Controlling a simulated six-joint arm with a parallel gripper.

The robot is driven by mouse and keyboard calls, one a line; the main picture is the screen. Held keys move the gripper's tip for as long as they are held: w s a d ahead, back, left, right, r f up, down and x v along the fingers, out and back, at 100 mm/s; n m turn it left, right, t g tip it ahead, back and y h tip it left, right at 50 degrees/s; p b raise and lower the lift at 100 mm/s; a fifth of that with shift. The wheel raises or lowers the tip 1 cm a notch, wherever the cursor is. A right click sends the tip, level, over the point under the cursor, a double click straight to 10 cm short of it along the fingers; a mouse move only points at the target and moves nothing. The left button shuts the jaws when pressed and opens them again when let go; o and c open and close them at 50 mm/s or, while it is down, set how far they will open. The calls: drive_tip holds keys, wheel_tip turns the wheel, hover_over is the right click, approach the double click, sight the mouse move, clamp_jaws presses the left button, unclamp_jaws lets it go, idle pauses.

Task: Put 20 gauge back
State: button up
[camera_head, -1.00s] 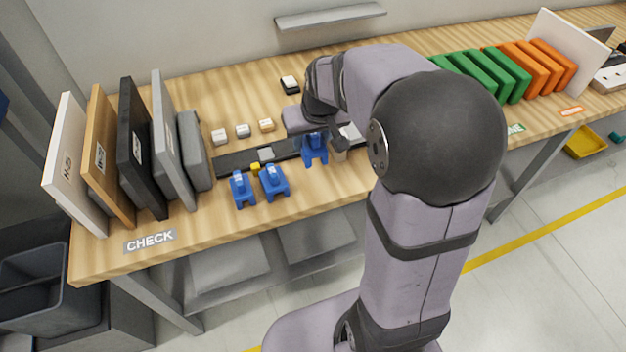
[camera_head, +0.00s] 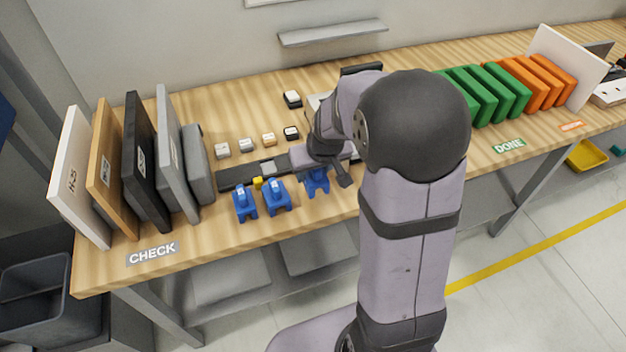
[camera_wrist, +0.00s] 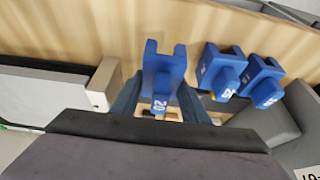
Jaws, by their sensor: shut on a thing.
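The blue 20 gauge (camera_wrist: 163,75) is between the fingers of my gripper (camera_wrist: 160,103) in the wrist view, its white "20" facing the camera. My gripper is shut on it. In the head view the 20 gauge (camera_head: 317,182) shows partly beneath my wrist, to the right of two other blue gauges. Those are the left blue gauge (camera_head: 245,202) and the middle blue gauge (camera_head: 275,193), standing near the front edge of the bench. They also show in the wrist view, at right (camera_wrist: 262,80). I cannot tell whether the 20 gauge touches the bench.
A dark rail (camera_head: 235,178) with a grey block (camera_head: 268,167) and a small yellow piece (camera_head: 257,184) lies behind the gauges. Panels (camera_head: 145,165) stand at left. Several green pieces (camera_head: 487,95) stand at right behind the DONE label (camera_head: 508,146). Small blocks (camera_head: 245,146) line the back.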

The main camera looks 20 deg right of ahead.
sight(318, 171)
drive_tip(key=shift+f, duration=1.85)
drive_tip(key=shift+f, duration=0.15)
drive_tip(key=o, duration=1.2)
drive_tip(key=shift+o, duration=0.2)
drive_tip(key=shift+s+r, duration=0.1)
drive_tip(key=shift+r, duration=0.4)
drive_tip(key=v, duration=1.1)
drive_tip(key=shift+s+r+b, duration=0.1)
drive_tip(key=shift+s+b, duration=0.1)
drive_tip(key=shift+b, duration=0.1)
drive_tip(key=s+a+f+g, duration=0.2)
drive_tip(key=s+f, duration=0.2)
drive_tip(key=s, duration=0.4)
drive_tip(key=s+a+f+g, duration=0.2)
drive_tip(key=s+a+f, duration=0.1)
drive_tip(key=s, duration=0.5)
drive_tip(key=shift+s+f, duration=0.25)
drive_tip(key=shift+f, duration=0.6)
